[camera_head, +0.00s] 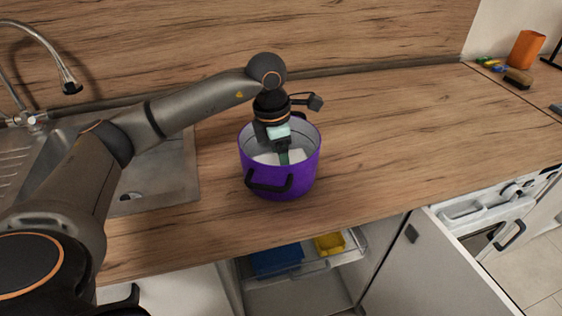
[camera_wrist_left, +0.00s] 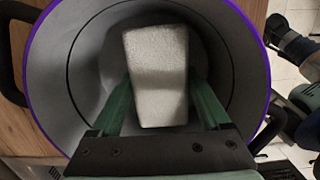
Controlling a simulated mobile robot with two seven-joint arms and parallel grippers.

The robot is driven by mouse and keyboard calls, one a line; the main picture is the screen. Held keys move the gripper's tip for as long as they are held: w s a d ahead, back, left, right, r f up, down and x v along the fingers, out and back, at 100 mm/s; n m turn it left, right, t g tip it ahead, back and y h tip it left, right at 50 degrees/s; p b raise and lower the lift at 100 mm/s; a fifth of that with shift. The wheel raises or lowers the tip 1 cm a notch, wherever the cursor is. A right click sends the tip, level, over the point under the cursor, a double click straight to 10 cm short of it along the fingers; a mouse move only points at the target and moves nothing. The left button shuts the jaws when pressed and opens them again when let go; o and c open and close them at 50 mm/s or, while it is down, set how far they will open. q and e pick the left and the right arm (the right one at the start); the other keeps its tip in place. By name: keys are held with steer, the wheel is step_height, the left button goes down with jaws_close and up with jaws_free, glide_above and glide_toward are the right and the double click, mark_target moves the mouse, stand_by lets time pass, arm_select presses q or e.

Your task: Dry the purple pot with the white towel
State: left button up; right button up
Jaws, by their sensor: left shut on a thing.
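The purple pot (camera_head: 308,172) stands upright on the wooden counter, open at the top, with dark handles and a grey inside. My left gripper (camera_head: 284,156) reaches down into the pot from above. Its green fingers are shut on the white towel (camera_head: 297,156), which shows as a pale patch inside the pot. In the left wrist view, the towel (camera_wrist_left: 158,60) is a thick, rough-textured white block between the fingers, within the pot's round wall (camera_wrist_left: 52,75). I cannot tell whether the towel touches the pot's bottom.
A sink (camera_head: 160,170) with a tap (camera_head: 68,84) lies left of the pot. An orange container (camera_head: 525,50) and a brush (camera_head: 518,77) stand far right. Below the counter, an open drawer (camera_head: 312,265) and a cabinet door (camera_head: 440,270) stick out. The counter right of the pot is clear.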

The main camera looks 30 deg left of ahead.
arm_select(q)
step_height(320, 180, up, 6)
steer(key=p, duration=0.3)
steer(key=shift+w+a+p, duration=0.15)
steer(key=shift+p, duration=0.25)
step_height(320, 180, up, 10)
steer(key=p, duration=0.7)
steer(key=shift+w+a+f, duration=0.25)
steer(key=shift+a, duration=0.05)
